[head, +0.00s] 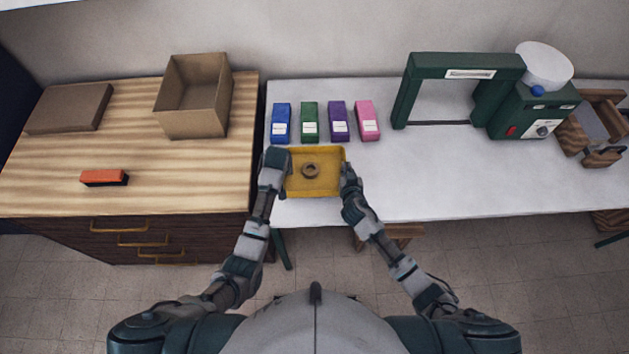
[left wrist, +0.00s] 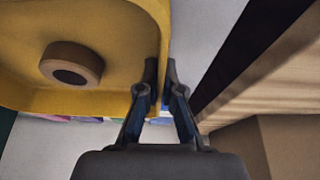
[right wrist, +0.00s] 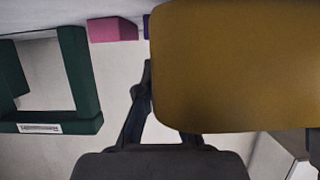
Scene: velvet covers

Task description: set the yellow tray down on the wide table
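The yellow tray (head: 333,187) is in the head view over the front left part of the long white table (head: 440,185), roughly level. A brown ring (head: 310,170) lies in it and also shows in the left wrist view (left wrist: 72,63). My left gripper (head: 285,163) has its fingers on either side of the tray's left wall, pinching it. My right gripper (head: 347,172) is at the tray's right wall. In the right wrist view one finger shows beside the tray (right wrist: 240,65), which hides the other. I cannot tell whether the tray touches the table.
Blue (head: 281,123), green (head: 310,122), purple (head: 339,121) and pink (head: 367,120) boxes stand just behind the tray. A green frame (head: 403,95) and machine (head: 535,112) are to the right. A wooden cabinet (head: 200,180) stands left. White tabletop right of the tray is clear.

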